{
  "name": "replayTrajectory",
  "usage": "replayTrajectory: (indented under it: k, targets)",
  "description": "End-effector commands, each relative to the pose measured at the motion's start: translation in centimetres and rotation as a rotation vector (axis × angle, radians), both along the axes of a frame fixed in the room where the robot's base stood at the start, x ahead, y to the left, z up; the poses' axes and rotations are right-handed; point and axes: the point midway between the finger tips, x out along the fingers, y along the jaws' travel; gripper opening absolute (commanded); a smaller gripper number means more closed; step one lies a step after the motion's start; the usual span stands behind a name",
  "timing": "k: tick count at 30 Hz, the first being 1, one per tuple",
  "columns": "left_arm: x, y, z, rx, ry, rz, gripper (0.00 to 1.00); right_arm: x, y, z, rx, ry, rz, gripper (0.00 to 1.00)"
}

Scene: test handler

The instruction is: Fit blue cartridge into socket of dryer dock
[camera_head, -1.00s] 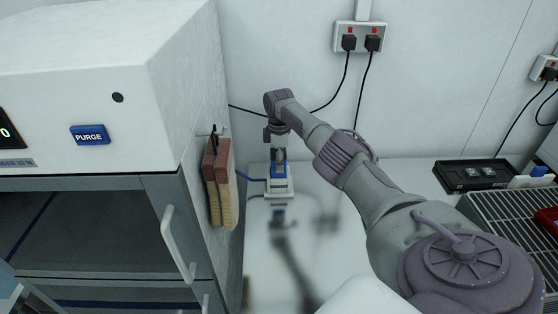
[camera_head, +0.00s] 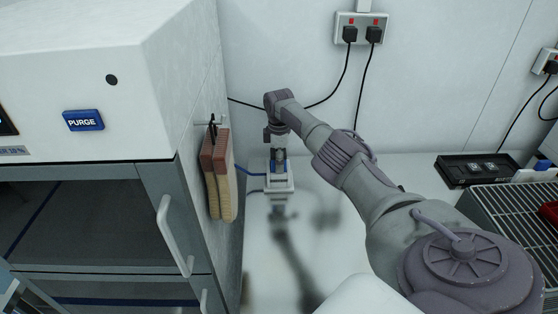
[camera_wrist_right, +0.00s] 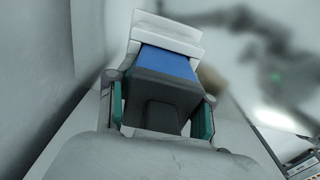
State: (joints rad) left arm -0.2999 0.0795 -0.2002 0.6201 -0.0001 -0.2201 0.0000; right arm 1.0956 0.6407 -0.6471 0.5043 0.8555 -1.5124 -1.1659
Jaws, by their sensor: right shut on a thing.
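The blue cartridge has a dark grey grip end; its blue body (camera_wrist_right: 168,62) shows in the right wrist view. My right gripper (camera_wrist_right: 160,112) is shut on the grey end, one finger on each side. In the head view the right gripper (camera_head: 278,150) points down at the small white dryer dock (camera_head: 279,183) on the counter, with a little blue showing at its top. In the wrist view the cartridge's far end meets the white dock (camera_wrist_right: 165,32). The socket is hidden, so I cannot tell how deep the cartridge sits. My left gripper is not in view.
A white cabinet (camera_head: 80,70) with a PURGE button stands at left. A brush (camera_head: 218,175) hangs on its side, close to the dock. A wall outlet (camera_head: 360,27) with cables is behind. A black tray (camera_head: 475,170) and a wire rack (camera_head: 510,215) are at right.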

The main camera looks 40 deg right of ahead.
Motion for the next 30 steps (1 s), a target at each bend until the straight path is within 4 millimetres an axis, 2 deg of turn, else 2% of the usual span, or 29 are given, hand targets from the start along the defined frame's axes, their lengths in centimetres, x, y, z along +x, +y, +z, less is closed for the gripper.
replayTrajectory:
  k: [5, 6, 11, 23, 26, 30]
  targets:
    - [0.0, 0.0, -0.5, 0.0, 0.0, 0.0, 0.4, 0.0, 0.0, -0.5, 0.0, -0.001, 0.0, 0.09]
    - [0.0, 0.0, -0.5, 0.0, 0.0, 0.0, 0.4, 0.0, 0.0, -0.5, 0.0, -0.001, 0.0, 0.53]
    - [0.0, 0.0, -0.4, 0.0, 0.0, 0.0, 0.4, 0.0, 0.0, -0.5, 0.0, 0.0, 0.0, 0.8]
    - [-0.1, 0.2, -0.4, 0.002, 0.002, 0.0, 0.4, 0.0, 0.0, 0.0, 0.0, -0.001, 0.0, 0.81]
    - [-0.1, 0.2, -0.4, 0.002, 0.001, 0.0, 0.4, 0.1, -0.1, 1.4, 0.0, -0.004, 0.0, 0.81]
    - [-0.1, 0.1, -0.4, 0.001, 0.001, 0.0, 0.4, 0.2, 0.0, 4.3, 0.0, -0.006, 0.001, 0.81]
